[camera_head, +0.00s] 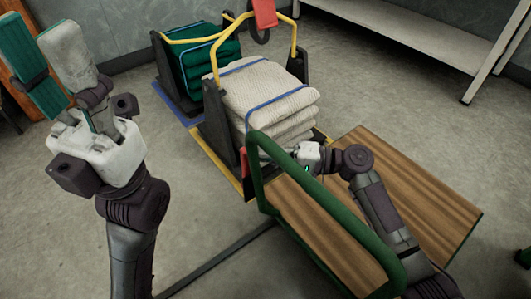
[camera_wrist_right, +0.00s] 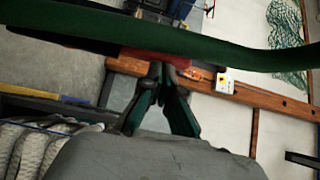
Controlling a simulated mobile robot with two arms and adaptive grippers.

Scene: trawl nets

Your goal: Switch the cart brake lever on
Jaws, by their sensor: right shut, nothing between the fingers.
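The cart has a brown wooden deck (camera_head: 425,205) and a green tube handle (camera_head: 320,215). A small red part (camera_head: 244,160), seemingly the brake lever, shows at the handle's left upright. In the right wrist view the red lever (camera_wrist_right: 155,58) lies just below the green handle bar (camera_wrist_right: 150,32), partly hidden by it. My right gripper (camera_wrist_right: 161,72) is shut and empty, its fingertips at the underside of the red lever; whether they touch is unclear. In the head view its fingers are mostly hidden by the handle. My left gripper (camera_head: 48,58) is raised at the left, fingers apart and empty.
Beige folded nets (camera_head: 265,88) sit in a yellow-framed rack (camera_head: 217,160) close beyond the handle. Green nets (camera_head: 205,52) fill another rack behind. A white shelf (camera_head: 410,35) stands at the back right. Grey floor (camera_head: 205,240) is mostly clear at the front left.

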